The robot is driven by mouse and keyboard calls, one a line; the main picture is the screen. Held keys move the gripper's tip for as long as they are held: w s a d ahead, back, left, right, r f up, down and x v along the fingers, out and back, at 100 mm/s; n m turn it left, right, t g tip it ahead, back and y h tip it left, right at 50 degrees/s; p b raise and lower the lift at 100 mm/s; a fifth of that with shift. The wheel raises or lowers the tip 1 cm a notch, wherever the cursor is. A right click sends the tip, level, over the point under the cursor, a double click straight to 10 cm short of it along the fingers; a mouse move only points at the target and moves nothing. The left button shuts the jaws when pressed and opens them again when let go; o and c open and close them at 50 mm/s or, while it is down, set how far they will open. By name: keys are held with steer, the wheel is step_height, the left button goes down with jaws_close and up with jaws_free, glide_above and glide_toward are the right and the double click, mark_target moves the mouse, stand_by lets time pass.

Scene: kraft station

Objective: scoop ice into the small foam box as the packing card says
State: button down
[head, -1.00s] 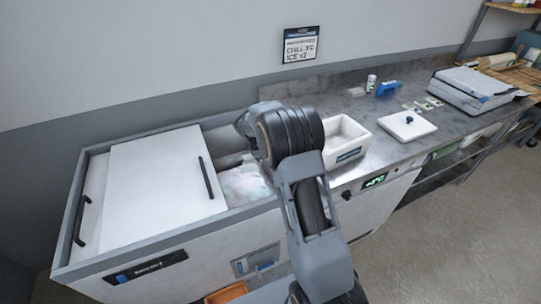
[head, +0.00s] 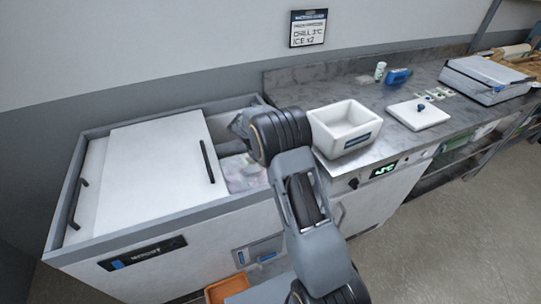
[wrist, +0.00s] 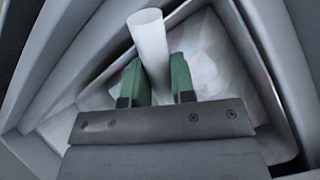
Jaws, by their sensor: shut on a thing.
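My gripper (wrist: 157,72) has green fingers shut on a white cylindrical handle (wrist: 149,35) in the wrist view. The tool's other end is not clear, so I cannot tell whether it is a scoop or whether it holds ice. Pale ice (head: 243,174) shows in the open part of the ice bin, and it also fills part of the wrist view (wrist: 205,55) below the gripper. In the head view my arm hides the fingers. The small white foam box (head: 322,133) stands open on the counter, right of the bin. The packing card (head: 308,28) on the wall reads "CHILL 3°C" and "ICE x2".
A white sliding cover (head: 155,165) with dark handles closes the bin's left part. A white lid (head: 432,117) with a blue knob lies right of the foam box. A blue device (head: 398,77), a small bottle (head: 380,71) and a grey case (head: 487,78) stand farther along the counter (head: 290,85).

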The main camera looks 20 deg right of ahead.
mark_target(252, 168)
steer(key=shift+w+a+f+b, duration=0.65)
steer(key=shift+a+f+b, duration=0.35)
steer(key=shift+f, duration=0.35)
steer(key=shift+w+a+f+b, duration=0.65)
steer(key=shift+a+f+b, duration=0.3)
steer(key=shift+f, duration=0.35)
steer(key=shift+w+a+f+b, duration=0.65)
steer(key=shift+a+f+b, duration=0.2)
steer(key=shift+a+f, duration=0.4)
steer(key=shift+t+y, duration=0.5)
steer(key=shift+y, duration=0.3)
steer(key=shift+s+d+r+p, duration=0.1)
steer(key=shift+d+r+p, duration=0.15)
steer(key=shift+r+p, duration=0.45)
steer(key=shift+s+d+r+p, duration=0.15)
steer(key=shift+d+r+p, duration=0.2)
steer(key=shift+r, duration=0.6)
steer(key=shift+s+d+r+p, duration=0.1)
steer(key=shift+d+r+p, duration=0.05)
steer(key=shift+r+p, duration=0.6)
steer(key=s+d+r+y+p, duration=0.1)
steer(key=d+r+p, duration=0.1)
steer(key=r+p, duration=0.2)
steer(key=s+d+r+t+y+p, duration=0.1)
steer(key=r+p, duration=0.3)
steer(key=r, duration=0.6)
steer(key=shift+s+d+r+t+p, duration=0.2)
steer(key=shift+d+r+t+p, duration=0.1)
steer(key=shift+d+p, duration=0.1)
steer(key=shift+a, duration=0.15)
